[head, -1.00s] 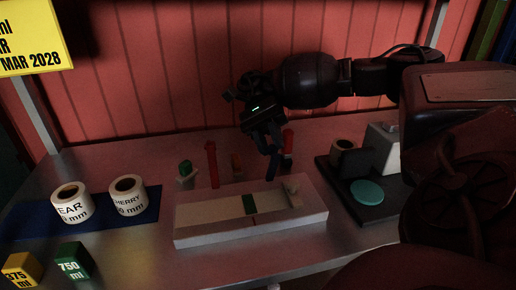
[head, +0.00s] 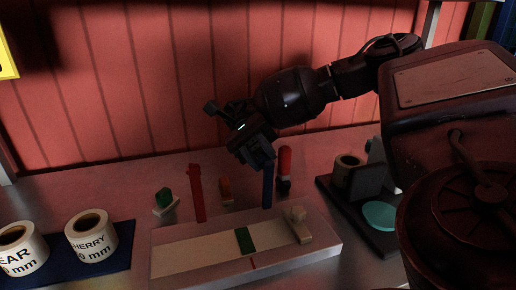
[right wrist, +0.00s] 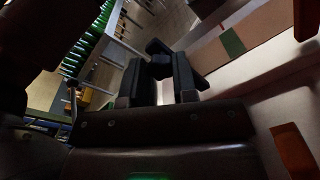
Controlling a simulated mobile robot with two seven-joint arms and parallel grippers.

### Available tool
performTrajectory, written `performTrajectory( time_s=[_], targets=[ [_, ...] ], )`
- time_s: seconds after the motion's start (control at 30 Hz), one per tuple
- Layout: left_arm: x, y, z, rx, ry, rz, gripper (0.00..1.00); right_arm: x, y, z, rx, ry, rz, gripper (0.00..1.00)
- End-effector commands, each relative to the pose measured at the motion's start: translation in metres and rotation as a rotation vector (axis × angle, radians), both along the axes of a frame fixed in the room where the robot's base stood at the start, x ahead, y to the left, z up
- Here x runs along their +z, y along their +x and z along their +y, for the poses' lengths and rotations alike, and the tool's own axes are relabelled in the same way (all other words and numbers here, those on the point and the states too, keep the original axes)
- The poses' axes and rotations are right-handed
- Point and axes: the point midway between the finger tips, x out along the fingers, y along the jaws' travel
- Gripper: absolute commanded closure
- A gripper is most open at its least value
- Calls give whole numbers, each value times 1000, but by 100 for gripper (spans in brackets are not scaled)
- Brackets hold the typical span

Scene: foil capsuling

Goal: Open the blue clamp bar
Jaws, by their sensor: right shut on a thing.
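The blue clamp bar (head: 268,185) stands nearly upright at the back edge of the pale capsule board (head: 195,258). My right gripper (head: 262,163) is at the top of the bar, shut on it; its fingers hide the bar's upper end. In the right wrist view the fingers (right wrist: 160,80) close around a dark piece, too dim to show its colour. A red clamp bar (head: 196,190) also stands upright, to the left. My left gripper is not in view.
A green strip (head: 244,240) and a wooden block (head: 298,226) are on the board. A red-topped item (head: 284,165) stands close behind the blue bar. Label rolls (head: 91,236) sit on a blue mat at left. A dark stand (head: 345,205) with a teal disc (head: 380,214) is at right.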

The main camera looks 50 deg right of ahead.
Motion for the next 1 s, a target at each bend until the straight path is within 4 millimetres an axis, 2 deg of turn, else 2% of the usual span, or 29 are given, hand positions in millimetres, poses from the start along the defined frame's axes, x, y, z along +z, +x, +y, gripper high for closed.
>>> performTrajectory(
  time_s=[0.07,0.87,0.9,1.0],
  targets=[
    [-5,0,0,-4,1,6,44,-5,1,2,1,7,19,100],
    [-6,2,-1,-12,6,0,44,-4,2,7,1,31,55,100],
    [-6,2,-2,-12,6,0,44,-4,2,7,1,31,55,72],
    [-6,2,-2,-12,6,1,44,-4,2,7,1,31,55,57]
  ],
)
